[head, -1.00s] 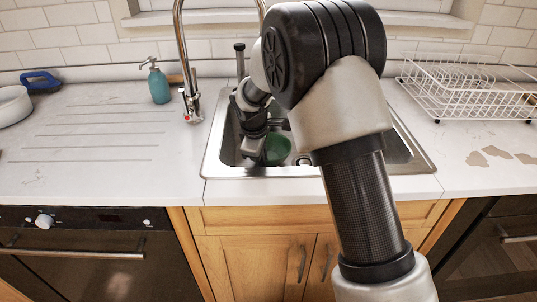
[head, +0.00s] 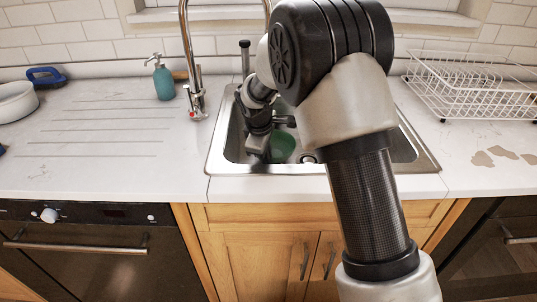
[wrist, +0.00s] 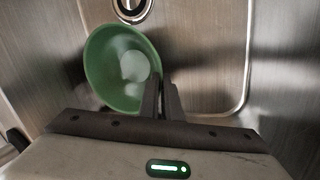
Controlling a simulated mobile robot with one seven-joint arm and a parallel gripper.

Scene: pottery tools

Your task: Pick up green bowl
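The green bowl (head: 283,147) is in the sink, partly hidden by my arm in the head view. In the wrist view the bowl (wrist: 110,82) is at upper left, its open top facing the camera. My gripper (wrist: 162,82) is at the bowl's right rim, with one finger over the inside and the other outside. The fingers are close together with the rim between them, so the gripper looks shut on it. I cannot tell whether the bowl touches the sink floor.
The metal sink (head: 225,160) has walls close around my gripper, and a drain (wrist: 132,8) lies beside the bowl. A tap (head: 192,90) stands at the sink's back left. A soap bottle (head: 163,82) and a white dish rack (head: 470,90) stand on the counter.

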